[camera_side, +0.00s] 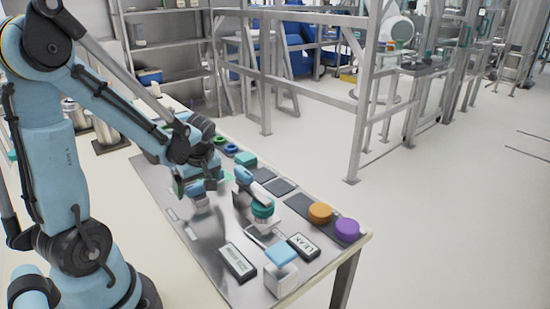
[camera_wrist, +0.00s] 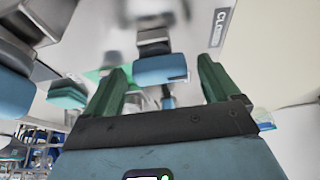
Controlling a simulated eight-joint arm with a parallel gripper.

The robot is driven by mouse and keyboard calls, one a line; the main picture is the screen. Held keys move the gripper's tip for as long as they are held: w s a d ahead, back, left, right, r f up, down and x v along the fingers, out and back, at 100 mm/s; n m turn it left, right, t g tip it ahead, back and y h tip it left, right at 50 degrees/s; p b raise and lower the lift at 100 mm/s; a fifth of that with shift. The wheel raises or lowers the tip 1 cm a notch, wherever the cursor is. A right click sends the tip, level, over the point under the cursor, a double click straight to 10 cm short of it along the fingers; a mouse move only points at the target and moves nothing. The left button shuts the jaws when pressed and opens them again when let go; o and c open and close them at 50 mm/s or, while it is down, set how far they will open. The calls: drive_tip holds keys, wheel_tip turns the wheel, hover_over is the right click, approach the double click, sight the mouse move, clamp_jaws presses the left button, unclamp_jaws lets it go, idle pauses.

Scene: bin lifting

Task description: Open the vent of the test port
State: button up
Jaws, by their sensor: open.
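My gripper (camera_side: 199,184) is open above the steel plate (camera_side: 179,208) in the side view. In the wrist view its two green fingers (camera_wrist: 162,82) are spread apart. A blue handle-like block (camera_wrist: 160,69) on a grey post shows between and beyond the fingers. A blue block (camera_side: 197,187) also shows at my gripper in the side view, above a pale metal base. I cannot tell if the fingers touch it. Which part is the test port's vent is not clear. A label starting "CLO" (camera_wrist: 221,24) lies near the post.
To the right of my gripper stand a teal round cap (camera_side: 262,209) with a blue lever (camera_side: 243,176) and a blue-topped block (camera_side: 282,254). A "LEAK" display (camera_side: 303,246), another display (camera_side: 238,262), an orange disc (camera_side: 320,212) and a purple disc (camera_side: 347,229) lie near the table's edge.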

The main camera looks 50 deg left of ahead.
drive_tip(key=c, duration=1.1)
drive_tip(key=shift+o, duration=0.2)
drive_tip(key=shift+m, duration=0.3)
drive_tip(key=m+t, duration=0.1)
drive_tip(key=m, duration=0.2)
drive_tip(key=shift+s+a+m+t, duration=0.1)
drive_tip(key=shift+s+m+t, duration=0.05)
drive_tip(key=shift+m+t, duration=0.2)
drive_tip(key=m, duration=0.2)
drive_tip(key=m+t+h, duration=0.1)
drive_tip(key=m, duration=0.1)
drive_tip(key=shift+a+m+t, duration=0.15)
drive_tip(key=shift+m+t, duration=0.1)
drive_tip(key=m, duration=0.2)
drive_tip(key=m+t+h, duration=0.1)
drive_tip(key=m, duration=0.1)
drive_tip(key=shift+a+m+h, duration=0.15)
drive_tip(key=shift+m+h, duration=1.05)
drive_tip(key=shift+m, duration=1.3)
